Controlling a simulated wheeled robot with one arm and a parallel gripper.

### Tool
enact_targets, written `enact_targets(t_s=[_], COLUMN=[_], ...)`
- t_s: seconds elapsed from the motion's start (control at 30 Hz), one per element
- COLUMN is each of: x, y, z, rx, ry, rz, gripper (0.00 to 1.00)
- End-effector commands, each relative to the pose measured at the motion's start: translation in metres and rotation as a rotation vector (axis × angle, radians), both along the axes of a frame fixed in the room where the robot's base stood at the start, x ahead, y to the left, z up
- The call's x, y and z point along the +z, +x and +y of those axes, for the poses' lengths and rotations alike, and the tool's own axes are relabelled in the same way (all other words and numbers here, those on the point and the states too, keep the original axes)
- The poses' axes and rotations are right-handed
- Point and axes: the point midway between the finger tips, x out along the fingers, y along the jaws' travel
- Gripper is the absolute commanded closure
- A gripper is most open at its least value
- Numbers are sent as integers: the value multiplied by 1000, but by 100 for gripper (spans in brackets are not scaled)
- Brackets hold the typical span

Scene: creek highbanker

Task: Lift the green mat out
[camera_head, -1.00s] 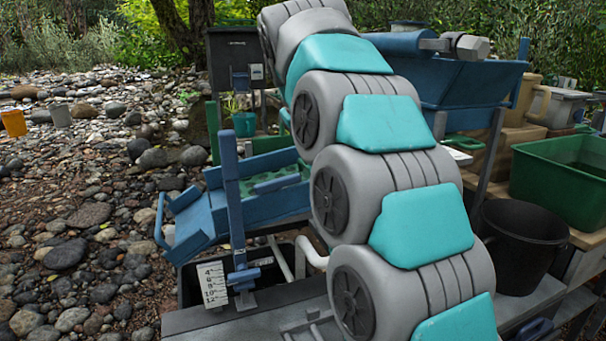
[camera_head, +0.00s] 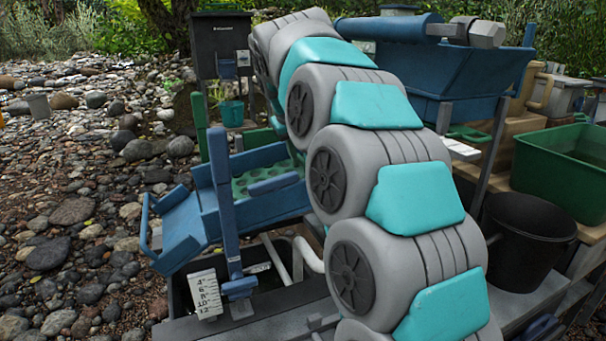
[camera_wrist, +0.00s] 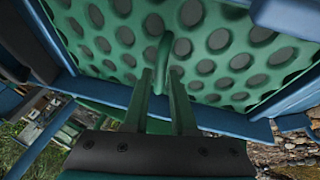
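The green mat (camera_head: 258,183) with round holes lies in the blue sluice tray (camera_head: 185,228), partly hidden behind my arm in the head view. In the wrist view the perforated mat (camera_wrist: 225,55) fills the upper part. An upright green tab (camera_wrist: 163,55) stands at its near edge. My gripper (camera_wrist: 161,75) has its two fingers apart, with the tab's lower end between or just beyond their tips. Whether they touch it I cannot tell. My gripper is hidden behind the arm in the head view.
Blue tray walls (camera_wrist: 270,132) border the mat. A blue post (camera_head: 225,200) and a white depth gauge (camera_head: 205,294) stand in front. A blue hopper (camera_head: 440,80) rises behind my arm. A black bucket (camera_head: 525,245) and green tub (camera_head: 570,170) are right. Stones cover the left.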

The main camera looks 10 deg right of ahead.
Motion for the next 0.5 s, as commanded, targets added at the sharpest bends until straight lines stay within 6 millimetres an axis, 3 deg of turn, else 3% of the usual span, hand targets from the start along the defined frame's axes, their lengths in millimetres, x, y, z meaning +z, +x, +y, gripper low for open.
enact_targets(t_s=[0.17, 0.4, 0.5], x=[-20, -22, -22], y=[10, 11, 11], z=[-5, -6, -6], rx=[0, 0, 0], ry=[1, 0, 0], rz=[1, -1, 0], gripper=[75, 75, 87])
